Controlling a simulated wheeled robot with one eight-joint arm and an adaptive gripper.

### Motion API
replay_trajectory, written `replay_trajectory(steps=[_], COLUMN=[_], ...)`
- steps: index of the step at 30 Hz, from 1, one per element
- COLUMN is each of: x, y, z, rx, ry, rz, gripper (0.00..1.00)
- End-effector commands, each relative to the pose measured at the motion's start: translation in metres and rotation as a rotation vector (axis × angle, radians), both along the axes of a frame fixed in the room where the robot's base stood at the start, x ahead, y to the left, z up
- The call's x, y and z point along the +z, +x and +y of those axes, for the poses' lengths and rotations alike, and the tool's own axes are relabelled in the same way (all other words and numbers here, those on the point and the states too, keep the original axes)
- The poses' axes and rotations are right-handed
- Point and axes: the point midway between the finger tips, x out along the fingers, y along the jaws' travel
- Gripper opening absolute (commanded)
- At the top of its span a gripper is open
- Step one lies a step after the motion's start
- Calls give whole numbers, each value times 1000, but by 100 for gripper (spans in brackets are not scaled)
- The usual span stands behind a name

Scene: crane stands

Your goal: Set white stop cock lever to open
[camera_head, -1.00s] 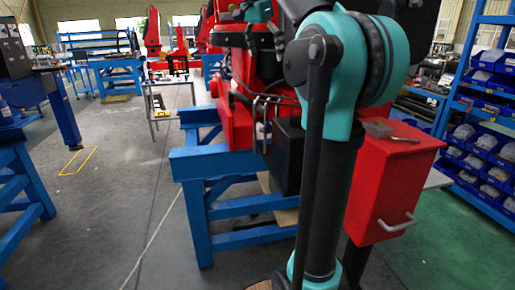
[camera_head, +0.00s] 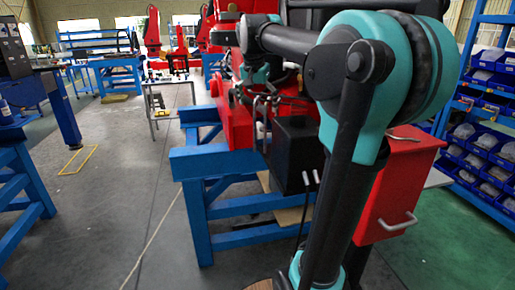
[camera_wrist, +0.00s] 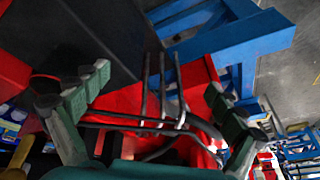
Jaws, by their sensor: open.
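My gripper (camera_wrist: 157,80) is open in the wrist view, its grey-green fingers wide apart at left and right. Several thin grey metal rods or pipes (camera_wrist: 164,88) show between the fingers, in front of the red crane body (camera_wrist: 205,85); I see nothing gripped. In the head view the red crane body (camera_head: 232,125) has dark pipework at its side, with a small whitish part (camera_head: 260,128) that may be the stop cock lever. Two light-tipped thin levers (camera_head: 310,180) stand by the black box. I cannot tell which part is the white lever. My arm partly hides the crane.
A black box (camera_head: 295,150) sits beside the crane on a blue stand (camera_head: 195,160). A red box with a handle (camera_head: 395,190) is at the right, near shelves of blue bins (camera_head: 485,155).

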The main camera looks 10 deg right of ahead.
Motion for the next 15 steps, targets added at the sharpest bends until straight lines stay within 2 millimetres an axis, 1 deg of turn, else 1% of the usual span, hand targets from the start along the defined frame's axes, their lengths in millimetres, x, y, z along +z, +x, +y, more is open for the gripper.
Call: replay_trajectory(steps=[1,3,15], x=[-10,-22,-93], y=[-1,-2,-14], z=[0,1,6], rx=[18,47,208], ry=[-1,-4,-27], rz=[-4,-12,-58], gripper=[96,96,96])
